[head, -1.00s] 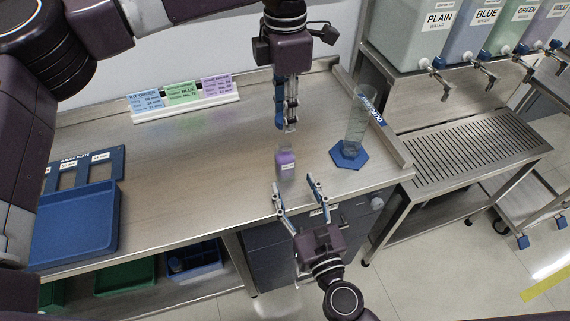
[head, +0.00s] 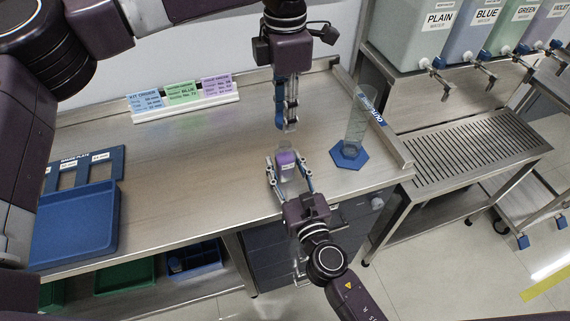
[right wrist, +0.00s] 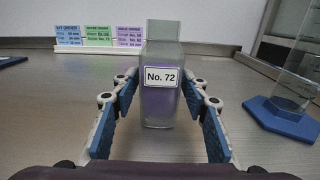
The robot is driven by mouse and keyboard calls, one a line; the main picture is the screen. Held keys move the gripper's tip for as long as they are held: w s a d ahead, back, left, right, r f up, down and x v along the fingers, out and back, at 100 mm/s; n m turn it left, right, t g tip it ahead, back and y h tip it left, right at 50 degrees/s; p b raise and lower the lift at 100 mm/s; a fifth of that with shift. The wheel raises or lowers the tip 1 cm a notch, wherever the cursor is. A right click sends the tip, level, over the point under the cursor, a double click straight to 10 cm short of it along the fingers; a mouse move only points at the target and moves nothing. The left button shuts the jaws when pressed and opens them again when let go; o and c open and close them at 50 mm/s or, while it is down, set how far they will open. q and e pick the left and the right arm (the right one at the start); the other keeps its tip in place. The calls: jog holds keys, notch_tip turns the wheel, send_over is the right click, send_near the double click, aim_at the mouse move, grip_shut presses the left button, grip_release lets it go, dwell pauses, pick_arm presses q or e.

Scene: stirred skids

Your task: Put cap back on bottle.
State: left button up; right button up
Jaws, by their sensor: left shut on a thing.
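The bottle (head: 286,158) stands upright on the bench, clear grey with purple contents. In the right wrist view the bottle (right wrist: 161,105) is upright in the middle, with a white "No. 72" label. My right gripper (head: 286,167) is open, its fingers on either side of the bottle. The right wrist view shows the blue finger pads of the right gripper (right wrist: 163,95) with a gap on both sides of the bottle. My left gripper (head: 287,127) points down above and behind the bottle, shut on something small. I cannot make out the cap; the fingers hide what they hold.
A tall clear cylinder (head: 355,120) on a blue hexagonal base (head: 349,156) stands close to the right of the bottle. Order cards (head: 180,92) stand at the back. A blue tray (head: 75,225) is at the left. The middle bench (head: 190,165) is clear.

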grip_shut()
pick_arm(q)
send_over(285, 145)
jog(key=shift+f, duration=2.5)
jog(key=shift+f, duration=0.1)
jog(key=shift+f, duration=0.8)
jog(key=shift+f, duration=0.55)
